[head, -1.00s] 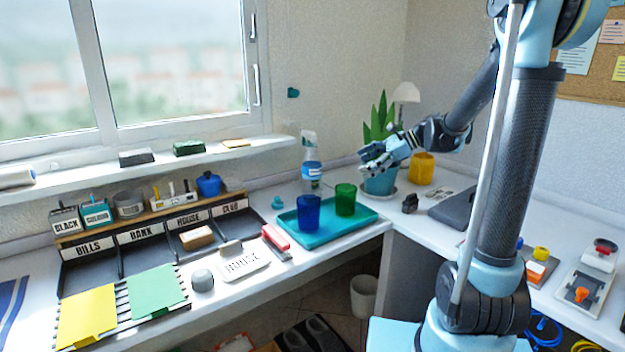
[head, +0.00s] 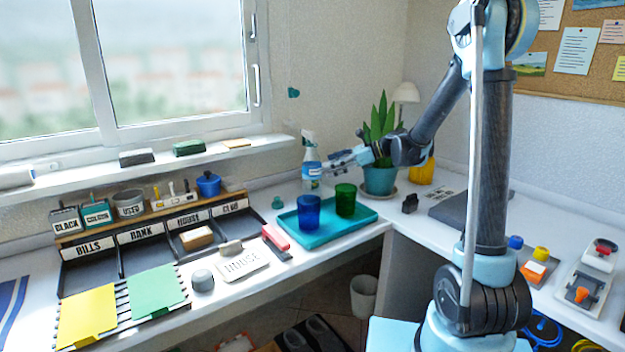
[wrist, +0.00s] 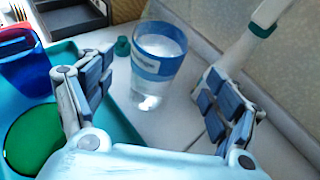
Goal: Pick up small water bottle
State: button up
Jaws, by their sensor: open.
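The small water bottle (head: 311,172) is clear with a blue and white label and stands upright on the white desk behind the teal tray. It also shows in the wrist view (wrist: 158,58), between and ahead of the two fingers. My gripper (head: 343,160) is open just right of the bottle in the head view. In the wrist view my gripper (wrist: 160,108) has its padded fingers spread to either side of the bottle, and I see no contact.
The teal tray (head: 285,221) holds a blue cup (head: 308,212) and a green cup (head: 345,199) in front of the bottle. A potted plant (head: 380,180) stands close to the right. The wall and window sill are behind. A small teal object (head: 277,202) sits left of the bottle.

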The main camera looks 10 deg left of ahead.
aim_at(312, 171)
jog(key=shift+x, duration=4.1)
jog(key=shift+s+d, duration=0.1)
jog(key=c, duration=1.5)
jog(key=shift+c, duration=0.6)
jog(key=shift+r, duration=0.1)
